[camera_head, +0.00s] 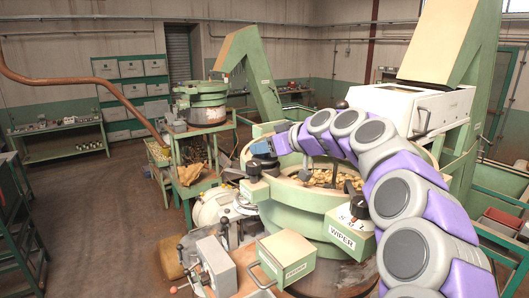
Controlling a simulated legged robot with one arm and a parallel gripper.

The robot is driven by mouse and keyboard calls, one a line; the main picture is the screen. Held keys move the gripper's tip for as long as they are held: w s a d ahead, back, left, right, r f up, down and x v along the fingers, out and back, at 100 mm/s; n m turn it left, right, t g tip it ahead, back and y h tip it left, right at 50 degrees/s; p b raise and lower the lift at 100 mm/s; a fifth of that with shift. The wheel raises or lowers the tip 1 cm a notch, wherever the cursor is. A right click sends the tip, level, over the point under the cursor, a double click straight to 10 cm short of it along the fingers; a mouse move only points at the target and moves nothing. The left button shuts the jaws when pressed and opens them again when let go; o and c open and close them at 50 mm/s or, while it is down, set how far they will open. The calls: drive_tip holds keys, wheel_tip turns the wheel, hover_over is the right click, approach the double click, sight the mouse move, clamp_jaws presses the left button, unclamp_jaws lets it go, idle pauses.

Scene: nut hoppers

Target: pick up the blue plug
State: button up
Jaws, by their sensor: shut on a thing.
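My arm curves in from the lower right and reaches left over the near green hopper. My gripper (272,146) is at its end, above the hopper's left rim, small in the picture. A small blue piece, the blue plug (261,148), shows at the gripper's tip, and the gripper is shut on it. The fingers themselves are too small to make out. I cannot tell whether the plug touches anything below it.
The near green hopper (300,207) holds several nuts (325,178). A box labelled WIPER (346,235) and another labelled box (286,258) stand at its front. A second hopper (203,103) stands behind left. The floor (95,220) at left is open.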

wheel_tip(320, 180, up, 8)
drive_tip(key=shift+r, duration=0.1)
drive_tip(key=shift+a+r, duration=0.1)
drive_tip(key=shift+r, duration=0.05)
idle(0.4)
